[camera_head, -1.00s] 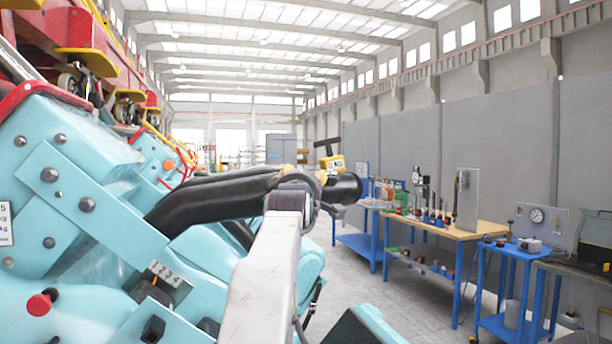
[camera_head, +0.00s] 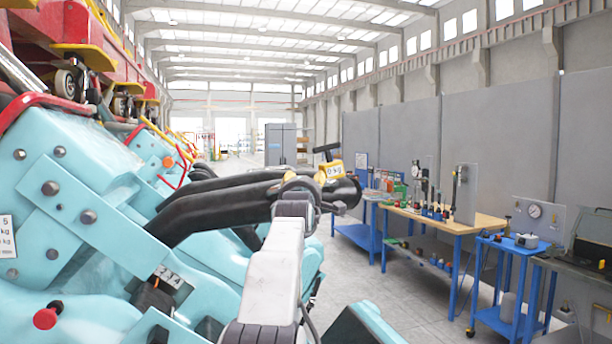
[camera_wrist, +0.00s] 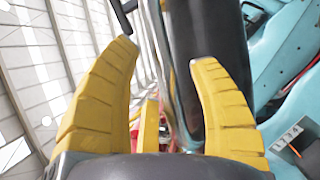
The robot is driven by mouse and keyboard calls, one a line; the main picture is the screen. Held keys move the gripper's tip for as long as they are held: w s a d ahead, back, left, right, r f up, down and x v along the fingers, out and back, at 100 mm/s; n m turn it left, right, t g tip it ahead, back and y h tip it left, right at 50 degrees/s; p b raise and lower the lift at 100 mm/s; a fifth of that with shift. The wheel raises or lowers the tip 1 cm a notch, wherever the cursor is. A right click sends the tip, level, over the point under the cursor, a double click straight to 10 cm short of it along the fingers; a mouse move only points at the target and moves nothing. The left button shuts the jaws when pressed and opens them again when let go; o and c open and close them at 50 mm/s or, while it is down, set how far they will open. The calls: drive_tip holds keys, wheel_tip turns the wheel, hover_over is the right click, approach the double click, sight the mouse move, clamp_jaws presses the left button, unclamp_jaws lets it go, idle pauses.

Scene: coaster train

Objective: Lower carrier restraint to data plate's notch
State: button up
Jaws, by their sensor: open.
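The carrier restraint (camera_head: 205,213) is a thick black padded bar reaching up and right from a turquoise carrier. A small numbered plate (camera_head: 168,276) sits on the carrier below it; the numbers also show in the wrist view (camera_wrist: 288,138). A white data plate (camera_head: 5,237) with partly cut-off kg lettering is at the left edge. Contact cannot be told.
Turquoise carriers and red framework fill the left side. A red knob (camera_head: 46,318) sticks out at lower left. A wooden-topped bench (camera_head: 440,220) with tools and a blue cart (camera_head: 505,243) stand at right. Grey floor lies clear between the carriers and benches.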

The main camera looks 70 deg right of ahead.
drive_tip(key=shift+w+d+r+p, duration=0.15)
drive_tip(key=shift+d+p, duration=0.15)
drive_tip(key=shift+d, duration=0.35)
drive_tip(key=shift+o, duration=0.3)
clamp_jaws()
